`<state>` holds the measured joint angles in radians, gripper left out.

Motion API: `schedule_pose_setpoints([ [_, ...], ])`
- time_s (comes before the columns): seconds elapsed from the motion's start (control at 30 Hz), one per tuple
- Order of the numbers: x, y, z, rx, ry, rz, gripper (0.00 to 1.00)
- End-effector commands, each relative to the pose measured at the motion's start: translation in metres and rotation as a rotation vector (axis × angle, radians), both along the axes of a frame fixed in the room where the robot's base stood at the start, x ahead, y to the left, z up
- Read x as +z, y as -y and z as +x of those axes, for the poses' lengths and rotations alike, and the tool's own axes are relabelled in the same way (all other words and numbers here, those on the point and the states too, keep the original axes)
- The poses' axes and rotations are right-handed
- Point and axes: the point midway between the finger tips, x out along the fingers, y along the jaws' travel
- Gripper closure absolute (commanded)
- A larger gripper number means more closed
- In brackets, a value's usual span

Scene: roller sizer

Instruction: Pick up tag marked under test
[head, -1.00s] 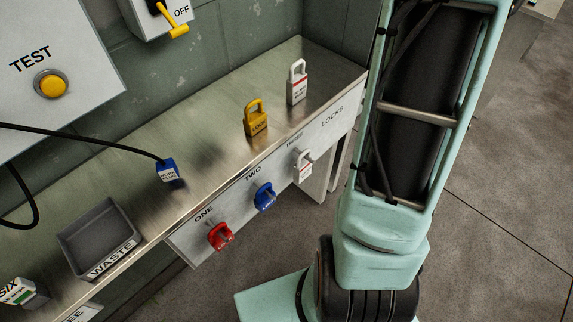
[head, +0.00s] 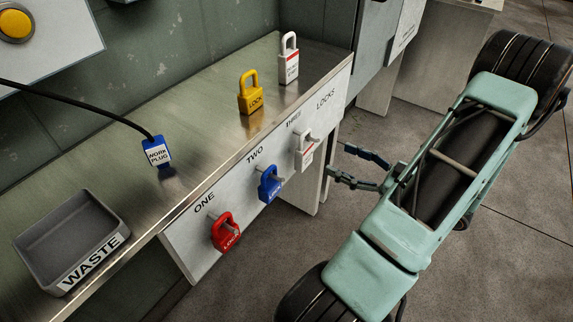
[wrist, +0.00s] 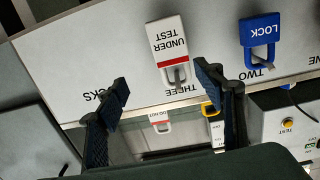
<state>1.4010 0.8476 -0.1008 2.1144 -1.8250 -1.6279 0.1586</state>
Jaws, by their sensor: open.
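The white tag marked UNDER TEST (wrist: 165,38), with a red stripe, hangs from the peg labelled THREE on the front panel. It also shows in the head view (head: 303,153), where its lettering is too small to read. My gripper (head: 338,162) is open and empty, in front of the panel and to the right of the tag. In the wrist view my open fingers (wrist: 161,76) reach up on either side of the peg area, with the tag beyond them. I cannot tell the exact gap to the tag.
A blue lock (head: 269,184) hangs at TWO, beside the tag, and a red lock (head: 226,231) at ONE. A yellow lock (head: 251,95), another white tag (head: 288,62), a blue work plug (head: 157,152) and a grey WASTE tray (head: 39,252) are on the bench (head: 205,112).

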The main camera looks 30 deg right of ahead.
Motion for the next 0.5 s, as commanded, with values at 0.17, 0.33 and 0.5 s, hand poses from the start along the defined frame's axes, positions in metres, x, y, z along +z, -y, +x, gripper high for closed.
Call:
schedule_pose_setpoints([
  [0.17,0.001,-0.015,-0.005,0.031,0.062,0.021,0.38],
  [0.33,0.002,-0.026,0.021,0.033,0.062,0.022,0.38],
  [0.5,0.002,-0.033,0.038,0.031,0.06,0.021,0.38],
])
